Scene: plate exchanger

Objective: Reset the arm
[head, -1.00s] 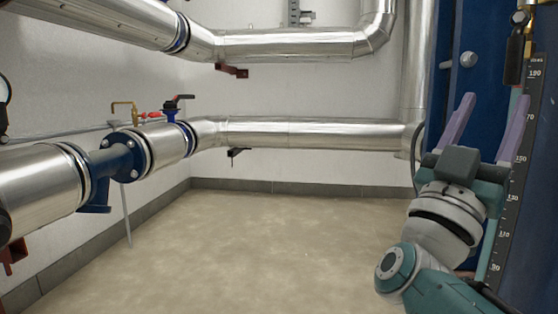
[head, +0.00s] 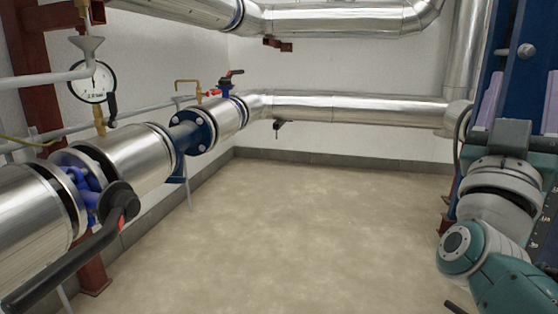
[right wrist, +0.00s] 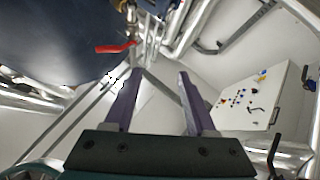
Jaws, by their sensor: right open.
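My right gripper (head: 520,105) is at the right edge of the head view, with its purple fingers pointing up in front of the blue exchanger frame (head: 533,85). In the right wrist view, my right gripper (right wrist: 160,85) has its two purple fingers well apart, with nothing between them. My teal and white right arm reaches up from the lower right corner. My left gripper is not in view.
Silver pipes (head: 350,108) run along the left and back walls. A pressure gauge (head: 92,82) and a black lever handle (head: 65,262) are at the left. The floor (head: 270,230) in the middle is clear. A red handle (right wrist: 116,48) and a control cabinet (right wrist: 250,100) show in the right wrist view.

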